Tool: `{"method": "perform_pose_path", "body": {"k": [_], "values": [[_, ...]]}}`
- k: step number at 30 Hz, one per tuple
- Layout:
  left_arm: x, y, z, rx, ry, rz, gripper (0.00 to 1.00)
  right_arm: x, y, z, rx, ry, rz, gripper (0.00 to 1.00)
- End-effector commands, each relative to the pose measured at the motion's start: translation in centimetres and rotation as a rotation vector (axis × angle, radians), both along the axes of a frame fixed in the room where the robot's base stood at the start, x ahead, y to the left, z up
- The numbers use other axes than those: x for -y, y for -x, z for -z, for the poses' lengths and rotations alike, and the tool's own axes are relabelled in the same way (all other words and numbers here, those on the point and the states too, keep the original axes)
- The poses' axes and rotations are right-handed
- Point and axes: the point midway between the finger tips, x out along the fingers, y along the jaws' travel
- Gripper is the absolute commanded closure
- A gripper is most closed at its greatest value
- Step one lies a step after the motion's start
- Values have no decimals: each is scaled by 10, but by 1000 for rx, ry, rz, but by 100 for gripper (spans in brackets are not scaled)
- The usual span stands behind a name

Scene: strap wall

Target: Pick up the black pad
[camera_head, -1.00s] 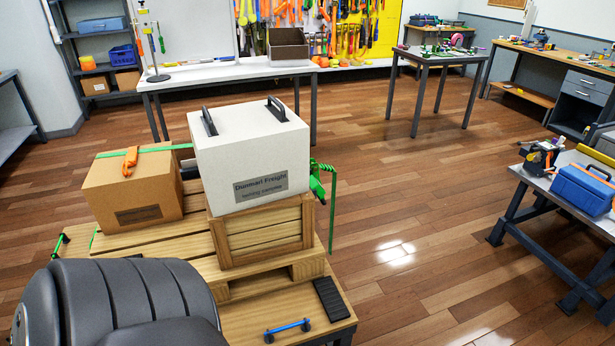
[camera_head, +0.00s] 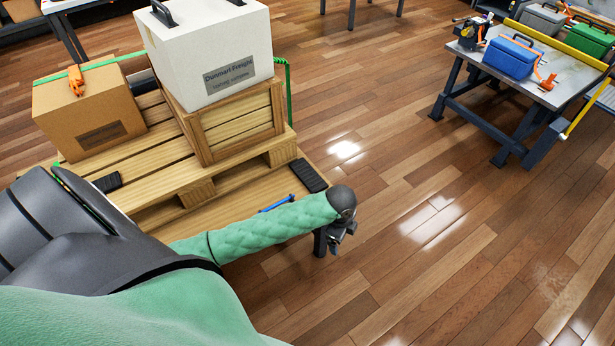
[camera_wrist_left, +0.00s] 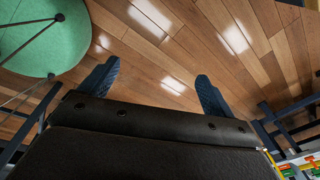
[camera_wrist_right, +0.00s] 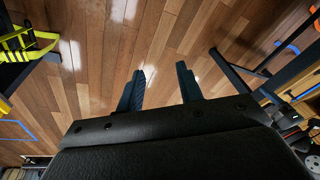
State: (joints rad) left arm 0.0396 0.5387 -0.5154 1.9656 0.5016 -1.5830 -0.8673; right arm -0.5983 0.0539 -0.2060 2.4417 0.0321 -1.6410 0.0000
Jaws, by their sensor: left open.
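One black pad (camera_head: 308,175) lies flat on the right front corner of the wooden platform, beside a blue bar. A second black pad (camera_head: 107,183) lies near the platform's left front, partly behind my shoulder. My left gripper (camera_head: 341,238), at the end of a green-sleeved arm, hangs past the platform's right front corner, lower in the picture than the right-hand pad and apart from it. In the left wrist view my left gripper (camera_wrist_left: 157,72) is open and empty over bare floor. My right gripper (camera_wrist_right: 158,72) is open and empty in its wrist view, outside the head view. Neither wrist view shows a pad.
A white box (camera_head: 215,45) on a wooden crate (camera_head: 240,125) and a cardboard box (camera_head: 90,115) with a green strap stand on the platform. My sleeve partly covers the blue bar (camera_head: 277,204). A workbench (camera_head: 545,85) stands at upper right. The floor between is clear.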

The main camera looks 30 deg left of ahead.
Motion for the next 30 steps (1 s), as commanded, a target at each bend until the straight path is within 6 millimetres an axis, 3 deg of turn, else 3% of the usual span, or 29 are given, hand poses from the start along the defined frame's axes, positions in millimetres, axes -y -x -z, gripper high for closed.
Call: {"method": "perform_pose_path", "body": {"k": [1,9,15,18,23,30], "values": [[-19,-19,0,2,-28,49,11,-2,1,3,-2,-3,-2,64],[-119,-102,-13,-16,-138,290,11,-7,5,13,-1,-17,-4,64],[-193,-147,-35,-35,-194,399,11,-10,4,18,2,-22,-6,64],[-218,-159,-44,-42,-209,429,11,-11,1,18,10,-26,-5,64],[-237,-168,-50,-47,-218,452,11,-11,-2,16,21,-28,-6,64],[-240,-169,-31,-49,-217,454,11,-8,-1,8,12,-18,-5,64]]}}
